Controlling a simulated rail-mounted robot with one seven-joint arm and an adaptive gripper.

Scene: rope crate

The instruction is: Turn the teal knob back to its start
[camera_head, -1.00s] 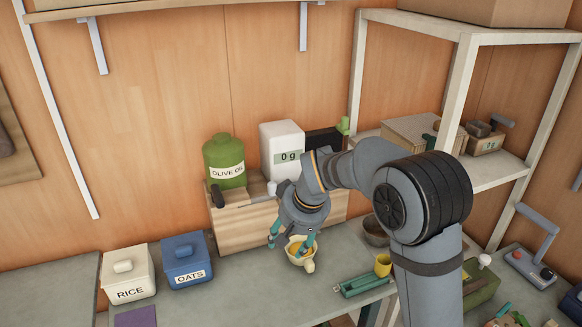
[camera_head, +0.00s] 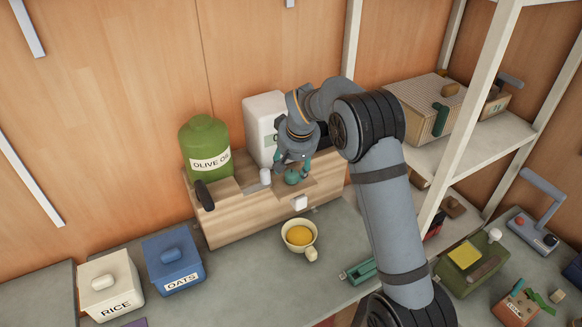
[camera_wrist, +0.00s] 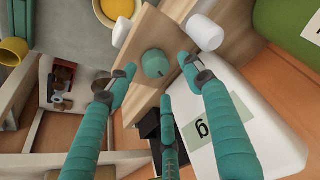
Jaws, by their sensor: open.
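The teal knob (camera_wrist: 155,64) is a round, short knob on a wooden panel. My gripper (camera_head: 294,162) also shows in the head view, pointing down at the knob. I cannot tell how far the knob is turned.
A pale cup (camera_head: 314,250) with yellow contents stands on the counter below a white spout (camera_head: 300,202). A green olive oil jar (camera_head: 206,146) stands on the wooden box (camera_head: 230,220). Rice (camera_head: 110,285) and oats (camera_head: 172,260) containers are at left.

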